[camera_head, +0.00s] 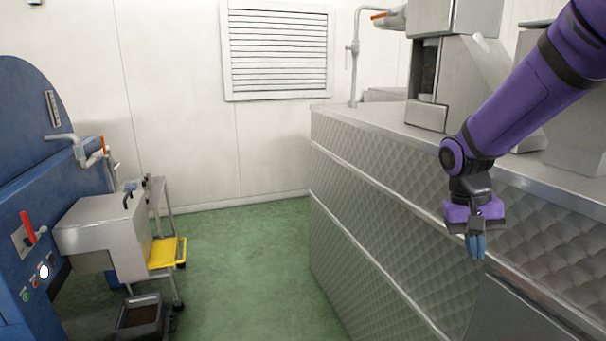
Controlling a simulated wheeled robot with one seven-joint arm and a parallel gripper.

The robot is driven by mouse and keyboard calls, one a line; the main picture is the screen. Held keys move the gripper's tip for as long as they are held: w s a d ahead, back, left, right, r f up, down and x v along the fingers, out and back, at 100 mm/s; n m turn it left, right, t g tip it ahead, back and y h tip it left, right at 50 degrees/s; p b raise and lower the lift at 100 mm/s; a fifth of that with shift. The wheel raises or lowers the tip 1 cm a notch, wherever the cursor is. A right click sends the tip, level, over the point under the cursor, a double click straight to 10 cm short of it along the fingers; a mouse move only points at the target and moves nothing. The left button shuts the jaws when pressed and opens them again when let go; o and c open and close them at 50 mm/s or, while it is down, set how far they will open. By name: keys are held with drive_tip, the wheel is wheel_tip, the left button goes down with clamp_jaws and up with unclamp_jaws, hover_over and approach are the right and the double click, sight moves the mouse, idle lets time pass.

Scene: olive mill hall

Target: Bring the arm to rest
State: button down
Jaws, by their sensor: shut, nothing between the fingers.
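My arm (523,103) is purple with dark joint bands. It reaches in from the upper right and bends down at a dark joint. My gripper (475,246) hangs at its end with blue fingertips pointing down. The fingers are together and nothing is held between them. In the picture, the gripper appears in front of the quilted metal side of the counter (390,215). I cannot tell how far it is from that face.
A metal machine (455,70) stands on the counter behind my arm. A blue machine (30,150) with a metal spout box (100,235) stands at left, with a yellow step (165,253) and dark bin (140,318) beside it. Green floor (250,260) between is clear.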

drive_tip(key=s+a+r+n+t+y, duration=0.1)
drive_tip(key=s+r+t, duration=0.3)
drive_tip(key=s, duration=0.5)
drive_tip(key=s+a+r+n+t+y, duration=0.1)
drive_tip(key=s+r+n+t, duration=0.1)
drive_tip(key=s+r, duration=0.7)
drive_tip(key=shift+t, duration=0.9)
drive_tip(key=shift+s, duration=0.1)
